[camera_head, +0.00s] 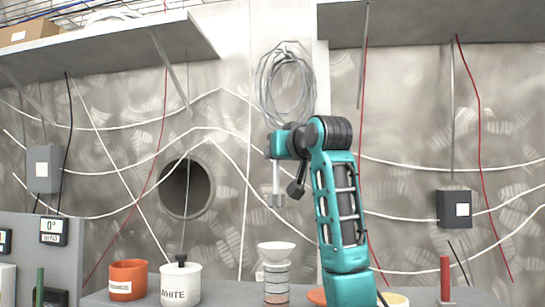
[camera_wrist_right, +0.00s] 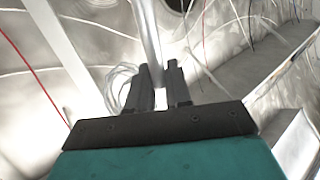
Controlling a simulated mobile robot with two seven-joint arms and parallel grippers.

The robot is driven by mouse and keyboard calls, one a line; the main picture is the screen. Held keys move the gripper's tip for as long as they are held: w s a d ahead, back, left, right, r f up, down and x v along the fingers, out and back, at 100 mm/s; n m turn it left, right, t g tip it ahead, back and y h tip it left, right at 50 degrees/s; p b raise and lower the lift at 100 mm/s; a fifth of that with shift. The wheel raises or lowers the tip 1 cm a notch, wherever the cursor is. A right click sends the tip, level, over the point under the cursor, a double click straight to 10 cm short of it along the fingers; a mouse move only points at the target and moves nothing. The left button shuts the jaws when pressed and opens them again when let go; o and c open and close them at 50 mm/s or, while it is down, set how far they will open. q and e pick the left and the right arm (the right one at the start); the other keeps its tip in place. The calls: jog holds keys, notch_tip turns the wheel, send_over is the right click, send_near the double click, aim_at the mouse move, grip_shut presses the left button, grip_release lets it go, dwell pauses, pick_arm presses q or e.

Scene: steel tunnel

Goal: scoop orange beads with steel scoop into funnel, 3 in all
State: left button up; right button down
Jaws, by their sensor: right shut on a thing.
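A white funnel (camera_head: 277,250) sits on top of a clear banded jar (camera_head: 277,277) on the bench; something orange shows low in the jar. An orange cup (camera_head: 128,282) with a label stands at the left; its inside and any beads are hidden. My right gripper, with dark fingers in the right wrist view (camera_wrist_right: 160,78), is shut on a pale steel bar that looks like the scoop handle (camera_wrist_right: 145,30). In the head view the scoop (camera_head: 277,182) hangs roughly upright, well above the funnel and apart from it. Its contents cannot be seen. My left gripper is out of view.
A white pot (camera_head: 180,286) marked WHITE, with a dark knob, stands between cup and funnel. An orange dish (camera_head: 317,296) is partly behind my right arm. A pale yellow dish (camera_head: 395,299) and a red cylinder (camera_head: 445,278) stand at right. Shelves (camera_head: 115,43) overhang above.

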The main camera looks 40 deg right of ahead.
jog(key=shift+r, duration=1.8)
dwell(0.6)
